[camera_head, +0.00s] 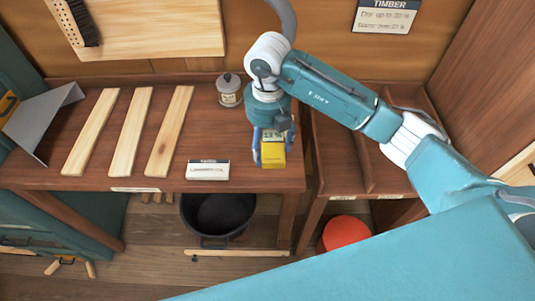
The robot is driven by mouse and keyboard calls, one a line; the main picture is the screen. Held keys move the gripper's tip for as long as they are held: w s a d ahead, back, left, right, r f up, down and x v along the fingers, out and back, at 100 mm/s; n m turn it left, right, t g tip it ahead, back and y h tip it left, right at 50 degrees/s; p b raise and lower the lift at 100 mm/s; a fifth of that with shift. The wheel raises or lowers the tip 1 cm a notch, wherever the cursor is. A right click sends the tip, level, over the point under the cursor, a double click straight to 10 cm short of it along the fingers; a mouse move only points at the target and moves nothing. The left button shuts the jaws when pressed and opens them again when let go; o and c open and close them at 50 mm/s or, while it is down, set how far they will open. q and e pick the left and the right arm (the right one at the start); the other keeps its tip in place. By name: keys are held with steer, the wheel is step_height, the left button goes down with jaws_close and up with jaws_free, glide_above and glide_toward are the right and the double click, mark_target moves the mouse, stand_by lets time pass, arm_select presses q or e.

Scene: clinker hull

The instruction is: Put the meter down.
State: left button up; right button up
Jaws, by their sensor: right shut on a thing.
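The meter (273,155) is a small yellow block with a paler top end. My right gripper (271,138) reaches down from above and is shut on it. Its fingers lie along the meter's sides near its upper part. The meter is at the right end of the brown wooden bench (240,140), near the front edge. I cannot tell whether its lower end touches the bench top. My left gripper is not in view.
Three pale wooden strips (130,132) lie on the bench's left half. A white label card (208,170) stands near the front edge, and a grey lidded jar (229,90) stands behind. Bare bench top lies between jar and card. A black bucket (218,215) is below.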

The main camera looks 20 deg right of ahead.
steer(key=shift+f, duration=0.9)
step_height(320, 180, down, 4)
steer(key=shift+f+p, duration=0.1)
steer(key=shift+p, duration=0.55)
steer(key=shift+f, duration=0.15)
steer(key=shift+f, duration=0.25)
steer(key=o, duration=1.3)
steer(key=shift+r, duration=0.1)
steer(key=shift+c, duration=0.2)
